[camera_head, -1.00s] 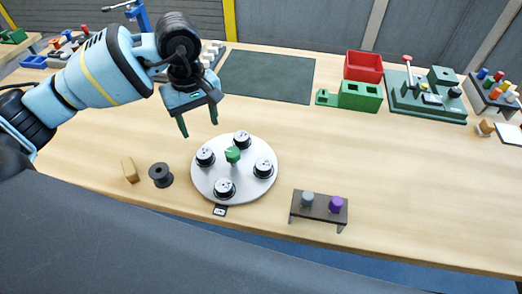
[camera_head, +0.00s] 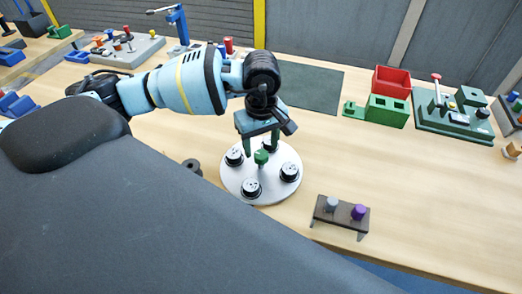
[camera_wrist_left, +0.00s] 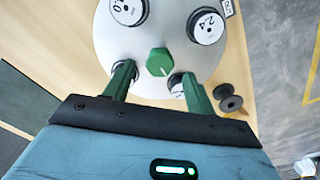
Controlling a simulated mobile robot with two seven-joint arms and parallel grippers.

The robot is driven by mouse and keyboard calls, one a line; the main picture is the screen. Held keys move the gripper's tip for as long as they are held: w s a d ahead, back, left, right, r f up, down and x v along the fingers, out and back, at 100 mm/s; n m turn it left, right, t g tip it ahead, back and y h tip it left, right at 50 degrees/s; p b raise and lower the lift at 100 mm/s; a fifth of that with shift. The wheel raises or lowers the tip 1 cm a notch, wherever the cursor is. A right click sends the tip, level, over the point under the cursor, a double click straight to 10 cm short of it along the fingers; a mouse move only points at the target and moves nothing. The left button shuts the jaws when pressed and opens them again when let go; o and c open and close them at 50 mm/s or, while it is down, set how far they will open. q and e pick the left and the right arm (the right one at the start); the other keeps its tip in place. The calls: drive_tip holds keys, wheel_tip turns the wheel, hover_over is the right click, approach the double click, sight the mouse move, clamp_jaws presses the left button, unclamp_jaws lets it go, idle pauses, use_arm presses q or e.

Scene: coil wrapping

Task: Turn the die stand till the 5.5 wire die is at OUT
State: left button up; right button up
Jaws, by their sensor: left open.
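The die stand (camera_head: 232,184) is a round pale grey disc on the table, with a green knob (camera_head: 261,157) at its centre and several black-rimmed dies (camera_head: 252,188) around it. In the wrist view the disc (camera_wrist_left: 160,20) fills the top. Its die faces read partly, one like "24" (camera_wrist_left: 207,27), and no 5.5 can be made out. The OUT label (camera_wrist_left: 228,8) is by the rim, at the upper right. My left gripper (camera_head: 261,146) is open above the disc, its fingertips either side of the knob, apart from it. My right gripper is out of view.
A dark spool (camera_head: 192,167) lies left of the disc. A small dark rack (camera_head: 326,218) with a grey and a purple peg stands to the right. Green and red boxes (camera_head: 385,108) and a green fixture (camera_head: 447,115) are farther back.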

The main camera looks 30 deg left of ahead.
sight(261, 154)
use_arm(q)
drive_tip(key=shift+f, duration=1.55)
clamp_jaws()
